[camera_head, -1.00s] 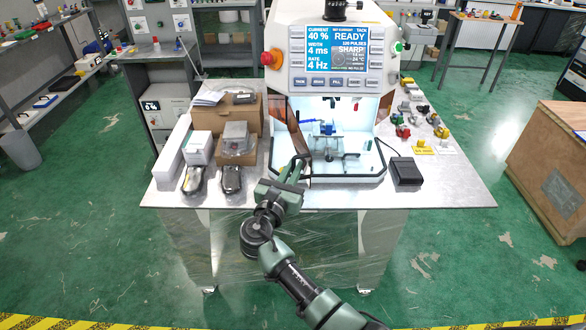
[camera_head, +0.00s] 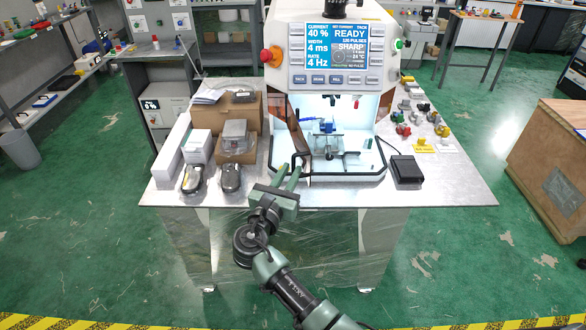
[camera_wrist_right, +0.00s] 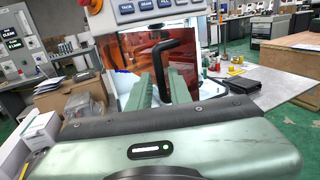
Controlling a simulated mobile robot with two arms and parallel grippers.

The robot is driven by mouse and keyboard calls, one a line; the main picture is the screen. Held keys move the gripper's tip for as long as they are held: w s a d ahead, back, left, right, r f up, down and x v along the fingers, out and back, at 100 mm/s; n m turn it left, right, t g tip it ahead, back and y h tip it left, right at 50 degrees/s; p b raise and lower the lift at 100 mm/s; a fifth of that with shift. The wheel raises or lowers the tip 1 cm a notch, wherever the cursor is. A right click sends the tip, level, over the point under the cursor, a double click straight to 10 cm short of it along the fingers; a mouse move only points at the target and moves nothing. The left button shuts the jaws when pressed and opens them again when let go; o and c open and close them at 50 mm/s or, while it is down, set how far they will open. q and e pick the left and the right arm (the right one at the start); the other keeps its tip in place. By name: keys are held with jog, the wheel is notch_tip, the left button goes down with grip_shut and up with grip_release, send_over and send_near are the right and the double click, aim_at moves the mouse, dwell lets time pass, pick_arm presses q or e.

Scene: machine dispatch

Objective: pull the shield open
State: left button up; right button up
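The shield is an amber see-through panel (camera_head: 297,132) at the left side of the machine's lit opening, standing swung outward at an angle. It also shows in the right wrist view (camera_wrist_right: 130,55), with a black bar handle (camera_wrist_right: 191,68) on it. My right gripper (camera_head: 289,174) is at the front left of the opening, close to the shield's near edge. Its two green fingers (camera_wrist_right: 160,85) are apart and point at the handle. The handle shows near the right finger; I cannot tell whether they touch. My left gripper is not in view.
Cardboard boxes (camera_head: 237,150) and two dark devices (camera_head: 231,177) stand left of the shield. A black pedal-like box (camera_head: 405,170) lies to the right. The table's front edge is near my arm.

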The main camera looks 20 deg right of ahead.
jog(key=b+v, duration=0.1)
jog(key=v, duration=0.4)
